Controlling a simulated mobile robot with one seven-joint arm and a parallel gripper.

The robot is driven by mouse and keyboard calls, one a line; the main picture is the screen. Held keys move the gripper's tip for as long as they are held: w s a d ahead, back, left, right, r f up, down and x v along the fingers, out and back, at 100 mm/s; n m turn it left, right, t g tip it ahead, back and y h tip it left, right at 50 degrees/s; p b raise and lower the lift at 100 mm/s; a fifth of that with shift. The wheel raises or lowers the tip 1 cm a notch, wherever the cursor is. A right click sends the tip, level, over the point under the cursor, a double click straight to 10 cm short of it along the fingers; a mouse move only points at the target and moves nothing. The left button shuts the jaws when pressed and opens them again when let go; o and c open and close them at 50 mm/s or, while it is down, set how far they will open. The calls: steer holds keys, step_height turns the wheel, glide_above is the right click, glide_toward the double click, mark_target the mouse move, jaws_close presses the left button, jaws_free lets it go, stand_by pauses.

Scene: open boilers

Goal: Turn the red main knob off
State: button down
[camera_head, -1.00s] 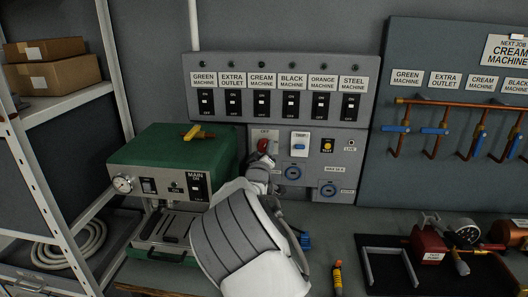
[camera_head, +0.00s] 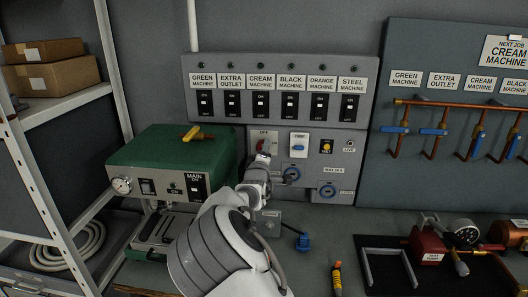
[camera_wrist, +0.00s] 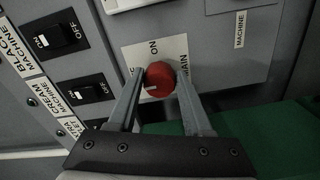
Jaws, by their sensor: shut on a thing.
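The red main knob (camera_wrist: 160,79) sits on a white plate marked ON and MAIN in the wrist view. A short pale mark shows on its face, toward the left of the picture. My gripper (camera_wrist: 161,76) has one finger on each side of the knob and is shut on it. In the head view, the knob (camera_head: 261,146) shows only as a little red in front of its plate, at the left of the lower grey panel. My gripper (camera_head: 262,160) and wrist hide most of it.
A green boiler (camera_head: 165,150) stands just left of my arm. Labelled black switches (camera_head: 261,104) line the panel above. A blue plug (camera_head: 303,242) lies on the bench.

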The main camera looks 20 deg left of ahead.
steer(key=shift+c, duration=1.6)
jaws_free()
steer(key=shift+s, duration=0.1)
steer(key=b+v, duration=0.1)
steer(key=v, duration=1.6)
steer(key=shift+s, duration=0.15)
